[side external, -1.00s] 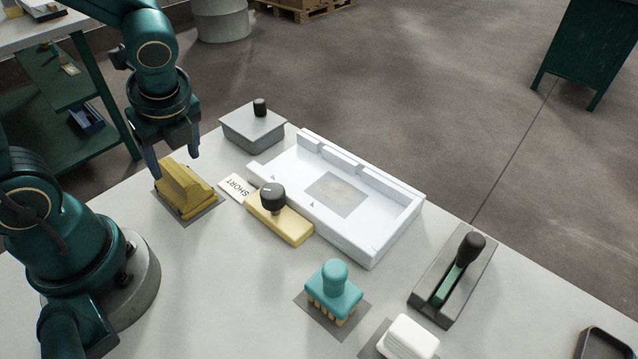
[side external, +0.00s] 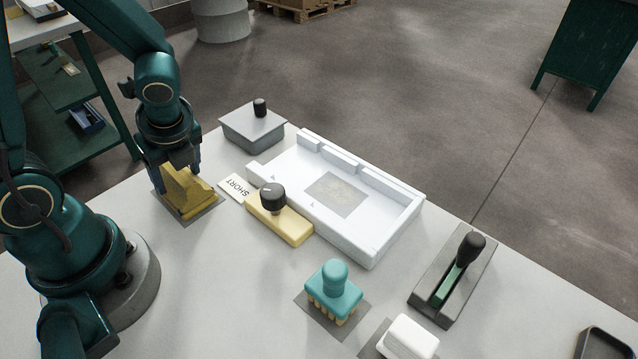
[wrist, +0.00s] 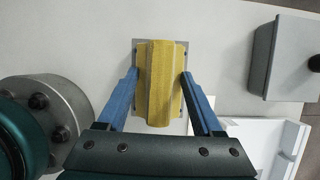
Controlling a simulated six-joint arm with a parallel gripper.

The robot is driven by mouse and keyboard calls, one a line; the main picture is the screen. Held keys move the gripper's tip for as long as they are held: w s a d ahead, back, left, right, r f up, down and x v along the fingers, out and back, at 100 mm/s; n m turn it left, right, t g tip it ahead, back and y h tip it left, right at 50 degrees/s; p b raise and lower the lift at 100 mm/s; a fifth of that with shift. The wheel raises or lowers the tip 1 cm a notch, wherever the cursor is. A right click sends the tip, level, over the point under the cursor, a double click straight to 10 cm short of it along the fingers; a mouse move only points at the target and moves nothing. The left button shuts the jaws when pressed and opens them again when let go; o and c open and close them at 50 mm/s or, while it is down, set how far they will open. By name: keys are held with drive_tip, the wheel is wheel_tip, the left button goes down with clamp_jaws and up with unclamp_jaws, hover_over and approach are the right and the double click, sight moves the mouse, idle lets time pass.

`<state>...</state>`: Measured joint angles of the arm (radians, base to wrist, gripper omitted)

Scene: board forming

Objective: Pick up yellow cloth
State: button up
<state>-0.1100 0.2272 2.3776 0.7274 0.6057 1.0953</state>
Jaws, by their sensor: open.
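The folded yellow cloth (side external: 186,190) lies on a grey mat (side external: 206,211) at the left of the table in the side view. In the wrist view the yellow cloth (wrist: 161,85) is centred ahead of my gripper. My gripper (side external: 176,183) is lowered over the cloth. Its two blue fingers are open, one on each side of the cloth, in the wrist view (wrist: 160,78). A narrow gap seems to show beside each finger, but I cannot tell for sure whether either touches the cloth.
A grey lidded box (side external: 253,127), a SHORT card (side external: 235,188), a yellow block with a black knob (side external: 280,222) and a white tray (side external: 400,215) stand to the right. A teal brush (side external: 334,288), white block (side external: 411,339) and black-handled tool (side external: 455,277) are nearer the front.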

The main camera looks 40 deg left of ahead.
sight(166, 166)
drive_tip(key=shift+c, duration=0.3)
clamp_jaws()
drive_tip(key=shift+r, duration=0.55)
drive_tip(key=r, duration=0.3)
drive_tip(key=shift+s+a+r, duration=0.3)
drive_tip(key=shift+a+r, duration=0.05)
drive_tip(key=s+a+r, duration=0.6)
drive_tip(key=s, duration=0.2)
drive_tip(key=shift+s+a+r, duration=0.15)
drive_tip(key=shift+s+a, duration=0.05)
drive_tip(key=shift+s, duration=0.15)
drive_tip(key=c, duration=1)
unclamp_jaws()
clamp_jaws()
